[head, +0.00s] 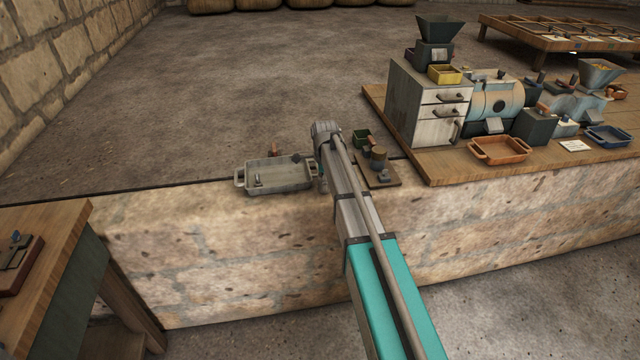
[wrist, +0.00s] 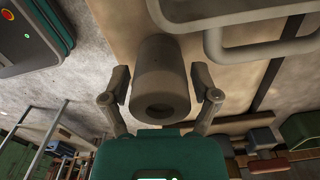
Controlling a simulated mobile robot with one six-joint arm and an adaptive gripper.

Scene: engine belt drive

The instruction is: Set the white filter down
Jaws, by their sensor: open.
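A grey, pale-shaded cylinder with a round hole in its end, which looks like the filter (wrist: 160,85), is between the two fingers of my gripper (wrist: 160,76) in the wrist view. The fingers are open, with a visible gap on each side of it. It is over or on the tan stone ledge; I cannot tell whether its far end touches the stone. In the head view my arm covers the filter and most of my gripper, at the ledge just right of the grey metal tray (head: 288,178).
The tray's handle and rim (wrist: 265,47) are close to the filter in the wrist view. A wooden bench (head: 470,168) with drawers and machinery stands further right.

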